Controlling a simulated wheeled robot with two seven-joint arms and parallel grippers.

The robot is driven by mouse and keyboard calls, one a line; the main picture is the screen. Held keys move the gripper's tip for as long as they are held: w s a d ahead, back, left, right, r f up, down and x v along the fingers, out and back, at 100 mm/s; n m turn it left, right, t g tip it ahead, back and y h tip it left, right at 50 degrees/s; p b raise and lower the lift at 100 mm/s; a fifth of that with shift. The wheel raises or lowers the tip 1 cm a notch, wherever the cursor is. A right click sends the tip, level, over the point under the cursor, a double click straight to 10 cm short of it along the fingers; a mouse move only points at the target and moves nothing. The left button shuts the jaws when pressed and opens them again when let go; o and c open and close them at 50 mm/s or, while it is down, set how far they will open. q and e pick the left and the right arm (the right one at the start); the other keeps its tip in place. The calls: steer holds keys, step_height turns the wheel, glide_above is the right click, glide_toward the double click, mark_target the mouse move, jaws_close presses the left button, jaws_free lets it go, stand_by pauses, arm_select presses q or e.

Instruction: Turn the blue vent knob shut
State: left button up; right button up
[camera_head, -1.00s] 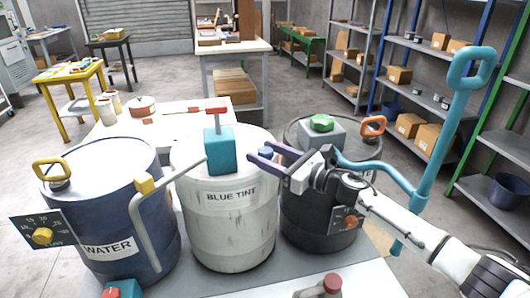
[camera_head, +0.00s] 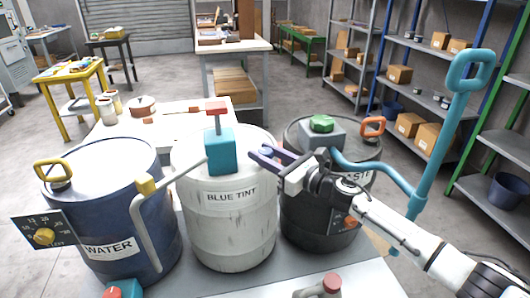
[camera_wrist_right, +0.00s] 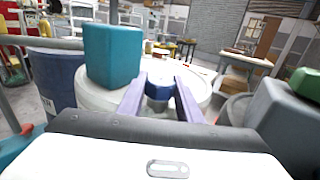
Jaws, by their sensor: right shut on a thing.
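The blue vent knob (camera_head: 267,150) sits on the top right of the white BLUE TINT drum (camera_head: 243,225). My right gripper (camera_head: 265,157) reaches in from the right, its purple fingers at the knob. In the right wrist view the blue knob (camera_wrist_right: 159,84), with a paler top, stands between the two purple fingers (camera_wrist_right: 160,98), and the gripper is shut on it. The fingers partly hide the knob in the head view. My left gripper is not in view.
A teal block (camera_head: 221,152) with a red-topped stem stands on the drum, left of the knob. The blue WATER drum (camera_head: 110,215) is at left. The dark WASTE drum (camera_head: 300,215) is at right, beneath my right arm. A tall teal lever (camera_head: 440,140) rises beside my arm.

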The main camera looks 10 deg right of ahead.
steer(key=m+t+h+p, duration=0.2)
steer(key=m+h, duration=0.1)
steer(key=h, duration=0.1)
steer(key=shift+s+a+r, duration=0.1)
steer(key=m+h, duration=0.2)
steer(key=h, duration=0.1)
steer(key=shift+t+p, duration=0.3)
steer(key=shift+t, duration=0.1)
steer(key=m+h, duration=0.2)
steer(key=h, duration=0.1)
steer(key=shift+h, duration=0.3)
steer(key=shift+m+h, duration=1.2)
steer(key=shift+h, duration=0.5)
steer(key=o, duration=1)
steer(key=shift+o, duration=0.2)
steer(key=v, duration=1)
